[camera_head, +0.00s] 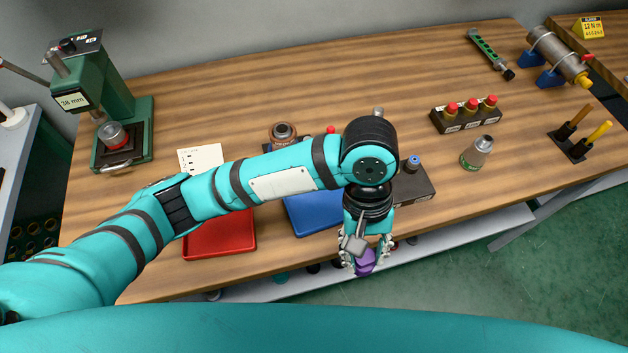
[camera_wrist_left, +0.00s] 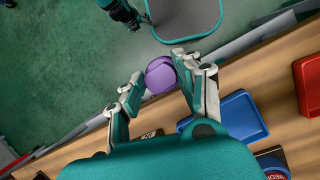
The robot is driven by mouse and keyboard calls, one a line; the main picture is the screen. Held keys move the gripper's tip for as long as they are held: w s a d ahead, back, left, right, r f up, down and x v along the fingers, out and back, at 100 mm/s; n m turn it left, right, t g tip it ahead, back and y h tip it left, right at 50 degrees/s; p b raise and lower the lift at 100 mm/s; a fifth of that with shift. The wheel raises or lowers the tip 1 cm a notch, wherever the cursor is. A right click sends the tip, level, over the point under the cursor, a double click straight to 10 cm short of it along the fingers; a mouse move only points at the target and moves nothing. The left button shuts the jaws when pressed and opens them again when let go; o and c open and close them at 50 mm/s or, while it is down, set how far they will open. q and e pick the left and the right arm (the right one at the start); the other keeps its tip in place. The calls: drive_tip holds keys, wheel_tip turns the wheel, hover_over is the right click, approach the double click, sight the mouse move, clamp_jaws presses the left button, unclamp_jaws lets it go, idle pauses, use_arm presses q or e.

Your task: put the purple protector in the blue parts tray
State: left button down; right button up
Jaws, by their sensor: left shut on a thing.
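My left gripper (camera_head: 364,256) is shut on the purple protector (camera_head: 365,265). It holds the protector in front of the table's front edge, right of the blue parts tray. In the left wrist view the protector (camera_wrist_left: 160,75) sits between the fingertips of my left gripper (camera_wrist_left: 161,78). The blue parts tray (camera_head: 312,219) lies on the table near its front edge, partly hidden behind my left arm. It also shows in the left wrist view (camera_wrist_left: 241,115), and its visible part looks empty.
A red tray (camera_head: 222,238) lies left of the blue tray. A dark block with a blue-topped part (camera_head: 413,164) stands behind the gripper. A green press (camera_head: 110,110) stands at the left. A black rack with red-capped parts (camera_head: 466,114) and a grey-green cylinder (camera_head: 477,152) stand right.

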use_arm(q)
drive_tip(key=w+a, duration=0.1)
drive_tip(key=w, duration=0.2)
drive_tip(key=w+a+p, duration=0.1)
drive_tip(key=w+a, duration=0.1)
drive_tip(key=w, duration=0.1)
drive_tip(key=w+a, duration=0.2)
drive_tip(key=w, duration=0.1)
drive_tip(key=shift+w+a+f+p, duration=0.1)
drive_tip(key=shift+w+f+p, duration=0.2)
drive_tip(key=w+a, duration=0.1)
drive_tip(key=w, duration=0.2)
drive_tip(key=w+a+f, duration=0.1)
drive_tip(key=w, duration=0.1)
drive_tip(key=shift+a+p, duration=0.3)
drive_tip(key=shift+p, duration=0.1)
drive_tip(key=x, duration=0.3)
drive_tip(key=shift+w+a+p, duration=0.15)
drive_tip(key=shift+w+p, duration=0.15)
drive_tip(key=shift+p, duration=0.1)
drive_tip(key=shift+f, duration=0.25)
use_arm(e)
drive_tip(key=r, duration=0.1)
drive_tip(key=s+r, duration=0.1)
drive_tip(key=r, duration=0.1)
drive_tip(key=shift+s+d, duration=0.25)
